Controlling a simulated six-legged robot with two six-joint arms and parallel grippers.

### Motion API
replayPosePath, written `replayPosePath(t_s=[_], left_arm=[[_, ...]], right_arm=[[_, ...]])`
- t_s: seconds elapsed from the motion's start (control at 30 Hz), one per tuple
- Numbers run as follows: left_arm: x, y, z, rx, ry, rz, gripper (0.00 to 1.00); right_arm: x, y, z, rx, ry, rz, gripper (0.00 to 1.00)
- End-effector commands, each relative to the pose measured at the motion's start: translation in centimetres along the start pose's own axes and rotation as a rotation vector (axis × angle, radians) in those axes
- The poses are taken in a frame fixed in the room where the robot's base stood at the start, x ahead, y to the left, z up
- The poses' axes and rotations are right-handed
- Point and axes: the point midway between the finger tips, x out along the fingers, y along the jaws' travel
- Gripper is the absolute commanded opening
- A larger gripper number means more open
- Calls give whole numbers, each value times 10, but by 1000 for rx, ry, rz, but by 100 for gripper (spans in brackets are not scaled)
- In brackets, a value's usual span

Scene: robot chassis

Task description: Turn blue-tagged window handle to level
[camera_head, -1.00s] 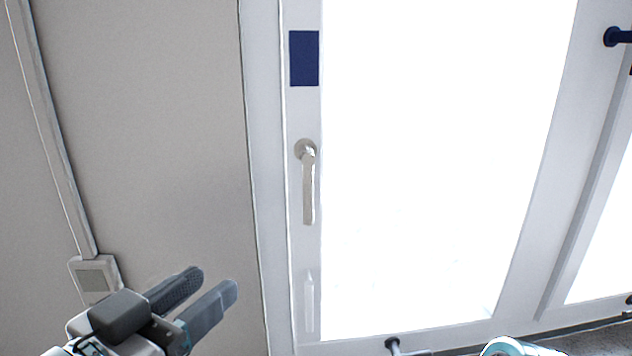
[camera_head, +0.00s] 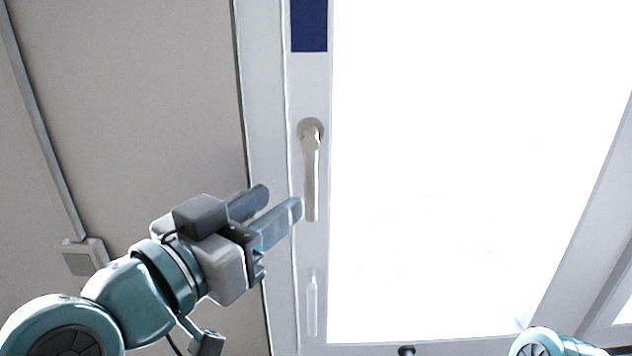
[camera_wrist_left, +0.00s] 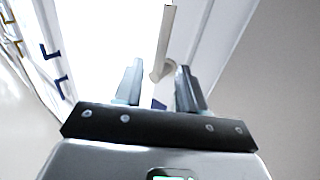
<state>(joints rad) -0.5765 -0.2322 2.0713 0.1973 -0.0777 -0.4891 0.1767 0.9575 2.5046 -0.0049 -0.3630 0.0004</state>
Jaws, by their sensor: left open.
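The silver window handle (camera_head: 311,180) hangs straight down from its round base on the white window frame. The dark blue tag (camera_head: 309,25) is on the frame above it. My left gripper (camera_head: 280,200) is open and empty, with its fingertips just left of the lower part of the handle in the head view. In the left wrist view, the handle (camera_wrist_left: 166,42) shows beyond and between the two open fingers (camera_wrist_left: 155,85), and I see no contact. A piece of the blue tag (camera_wrist_left: 158,104) shows low between the fingers. My right gripper is out of view.
A grey wall panel (camera_head: 140,110) with a small switch box (camera_head: 80,258) is on the left. The bright window pane (camera_head: 450,180) fills the right. Part of my right arm shows at the bottom right.

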Motion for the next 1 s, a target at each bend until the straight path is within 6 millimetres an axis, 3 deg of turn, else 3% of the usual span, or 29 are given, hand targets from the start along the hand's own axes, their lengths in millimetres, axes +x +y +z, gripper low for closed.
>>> replayPosePath(t_s=[0.2, 0.4, 0.8, 0.87, 0.93, 1.0], left_arm=[[53, 1, 1, -1, -2, 1, 40], [84, 1, 0, -1, 0, 0, 40], [95, 1, 0, -1, 1, 0, 40], [95, 1, 0, -1, 0, 0, 24], [95, 1, 0, -1, 0, 0, 1], [95, 1, 0, 0, 0, 1, 0]], right_arm=[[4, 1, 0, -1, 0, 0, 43], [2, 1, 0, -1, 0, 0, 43], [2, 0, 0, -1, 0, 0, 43], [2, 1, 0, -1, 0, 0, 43], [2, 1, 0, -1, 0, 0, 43], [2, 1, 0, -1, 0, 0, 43]])
